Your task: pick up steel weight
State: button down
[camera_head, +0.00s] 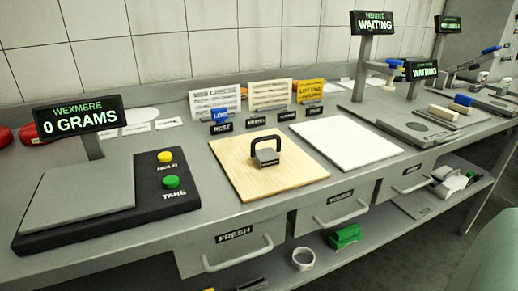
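The steel weight (267,157) is a small grey block with a dark label on its front and a tall black loop handle. It stands upright on a light wooden board (240,182) in the middle of the counter. My gripper does not show in the head camera view.
A scale (80,199) reading "0 GRAMS" stands left, with yellow and green buttons. A white board (346,144) lies right of the wooden board. Small dark label signs and upright cards (269,95) stand behind. Drawer handles (238,253) jut from the counter's front.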

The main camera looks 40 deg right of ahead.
aim_at(267, 158)
jog(key=k+l+u, duration=0.1)
jog(key=l, duration=0.45)
jog(key=k+l+u, duration=0.1)
jog(key=k+l, duration=0.25)
jog(key=l, duration=0.2)
jog(key=k+l+u, duration=0.1)
jog(key=k+l, duration=0.15)
jog(key=l, duration=0.25)
jog(key=k+l+u, duration=0.1)
jog(key=k+l, duration=0.2)
jog(key=l, duration=0.2)
jog(key=k+l+u, duration=0.15)
jog(key=k+l, duration=0.15)
jog(key=l, duration=0.2)
jog(key=k+l+u, duration=0.1)
jog(key=k+l, duration=0.2)
jog(key=l, duration=0.3)
jog(key=i+l, duration=0.1)
jog(key=i, duration=0.8)
